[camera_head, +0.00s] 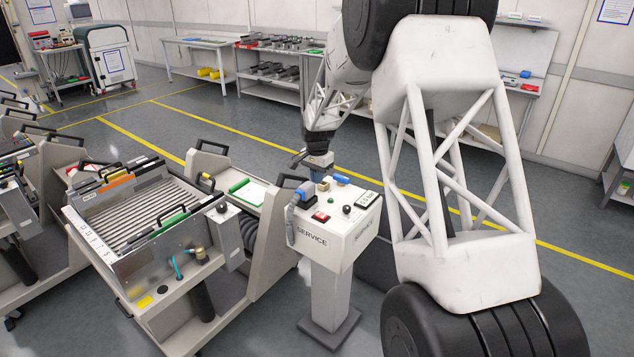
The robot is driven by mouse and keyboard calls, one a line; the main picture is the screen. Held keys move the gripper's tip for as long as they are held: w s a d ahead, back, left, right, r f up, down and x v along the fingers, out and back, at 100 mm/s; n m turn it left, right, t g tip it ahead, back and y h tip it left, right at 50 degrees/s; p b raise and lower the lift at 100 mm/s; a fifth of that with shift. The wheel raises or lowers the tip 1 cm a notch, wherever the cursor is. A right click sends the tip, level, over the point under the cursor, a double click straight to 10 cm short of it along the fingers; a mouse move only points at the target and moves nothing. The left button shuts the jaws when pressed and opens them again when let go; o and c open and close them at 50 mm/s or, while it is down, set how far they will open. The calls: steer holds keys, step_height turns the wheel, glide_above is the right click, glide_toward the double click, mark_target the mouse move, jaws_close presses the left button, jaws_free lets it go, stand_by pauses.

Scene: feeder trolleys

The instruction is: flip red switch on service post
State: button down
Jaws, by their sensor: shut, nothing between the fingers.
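The service post (329,304) stands on the floor right of centre, a white pedestal with a box head marked SERVICE. The red switch (321,217) sits on the box's sloped top, near its left front. My gripper (318,173) is small in this view, just behind and above the box's back edge. Its fingers point down and look closed and empty. It is apart from the red switch, which lies nearer the camera. Whether the fingertips touch anything on the box cannot be told. My white arm covers the area right of the post.
A feeder trolley (140,290) stands close on the left. Workbenches (270,85) line the back wall. Open floor lies behind the trolleys.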

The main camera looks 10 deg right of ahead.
mark_target(320, 214)
step_height(320, 214, down, 13)
steer(key=shift+r, duration=0.1)
stand_by(0.5)
steer(key=shift+f, duration=0.25)
steer(key=shift+s+r, duration=0.1)
steer(key=shift+r, duration=0.05)
stand_by(0.5)
steer(key=shift+s+d+r, duration=0.25)
steer(key=shift+s+d, duration=0.1)
steer(key=shift+d, duration=0.05)
steer(key=shift+r, duration=0.15)
stand_by(0.4)
step_height(320, 214, up, 14)
steer(key=w+a, duration=0.1)
steer(key=shift+w+a+f, duration=0.25)
steer(key=shift+w+a, duration=0.15)
